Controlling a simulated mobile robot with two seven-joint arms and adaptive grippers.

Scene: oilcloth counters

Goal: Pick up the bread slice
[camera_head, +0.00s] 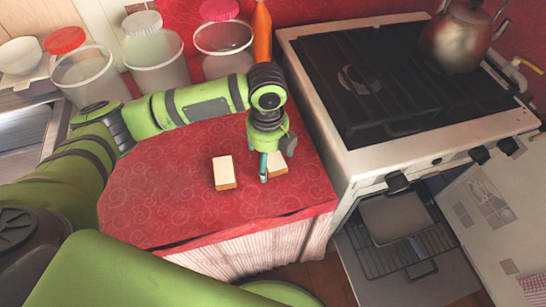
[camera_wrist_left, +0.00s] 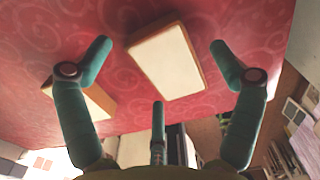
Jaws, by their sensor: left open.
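Two bread slices with pale faces and brown crust lie on the red counter. In the head view one slice (camera_head: 223,172) lies left of my left gripper (camera_head: 264,176), and the other slice (camera_head: 278,162) is partly hidden behind its fingers. My left gripper points down, open and empty. In the left wrist view its green fingers (camera_wrist_left: 157,65) are spread, with one slice (camera_wrist_left: 168,62) showing whole between and beyond the fingertips. The other slice (camera_wrist_left: 88,101) is partly covered by the left finger. I cannot tell how high the fingertips are above the slices. My right gripper is not seen.
The counter's front left is clear.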

